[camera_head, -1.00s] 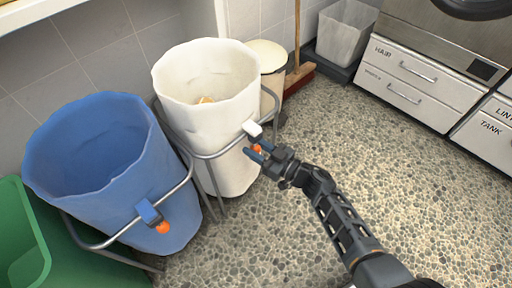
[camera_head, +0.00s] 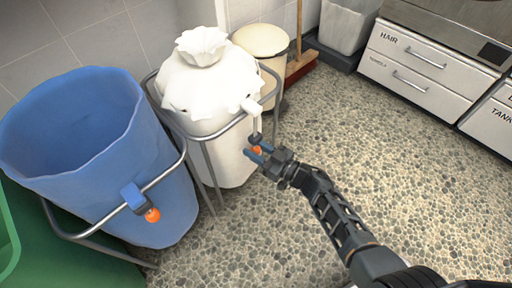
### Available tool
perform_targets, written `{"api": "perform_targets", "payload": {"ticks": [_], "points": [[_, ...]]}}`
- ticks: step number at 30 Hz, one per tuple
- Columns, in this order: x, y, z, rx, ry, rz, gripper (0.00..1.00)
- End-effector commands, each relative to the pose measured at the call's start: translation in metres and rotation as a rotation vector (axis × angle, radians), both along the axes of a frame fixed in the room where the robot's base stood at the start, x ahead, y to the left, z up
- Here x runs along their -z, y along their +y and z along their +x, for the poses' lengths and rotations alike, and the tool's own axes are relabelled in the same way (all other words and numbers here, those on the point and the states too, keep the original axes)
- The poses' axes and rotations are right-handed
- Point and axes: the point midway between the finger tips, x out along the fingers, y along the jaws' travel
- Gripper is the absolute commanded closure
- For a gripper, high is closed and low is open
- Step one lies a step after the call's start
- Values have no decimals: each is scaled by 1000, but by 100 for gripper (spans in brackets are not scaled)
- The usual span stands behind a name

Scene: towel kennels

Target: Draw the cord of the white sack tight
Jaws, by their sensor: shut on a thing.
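The white sack (camera_head: 205,88) hangs in a grey metal frame stand (camera_head: 186,139). Its mouth is gathered shut into a ruffled tuft on top, and its contents are hidden. A white toggle housing (camera_head: 251,107) sits at its front right rim. A short dark cord (camera_head: 256,127) runs down from it to an orange ball (camera_head: 257,150). My gripper (camera_head: 259,153) is shut on the orange ball, in front of the sack's right side and below the rim.
A blue sack (camera_head: 85,140) stands open at the left, with its own orange ball (camera_head: 152,215). A green bin (camera_head: 60,255) is at lower left. A cream lidded bin (camera_head: 262,45), broom (camera_head: 300,66) and drawers (camera_head: 425,60) are behind. The speckled floor at right is clear.

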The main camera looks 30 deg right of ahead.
Motion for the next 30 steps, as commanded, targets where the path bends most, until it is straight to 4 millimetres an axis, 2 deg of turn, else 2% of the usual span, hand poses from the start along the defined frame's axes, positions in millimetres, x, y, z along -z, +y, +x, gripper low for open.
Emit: {"api": "perform_targets", "payload": {"ticks": [1,11,12,17,25,30], "points": [[5,0,0,2,4,-2,100],[8,0,-1,4,10,-4,100],[8,0,-1,4,10,-4,59],[7,0,-1,3,8,-3,44],[5,-1,-1,2,5,-1,42],[3,-9,-16,4,5,-1,42]]}}
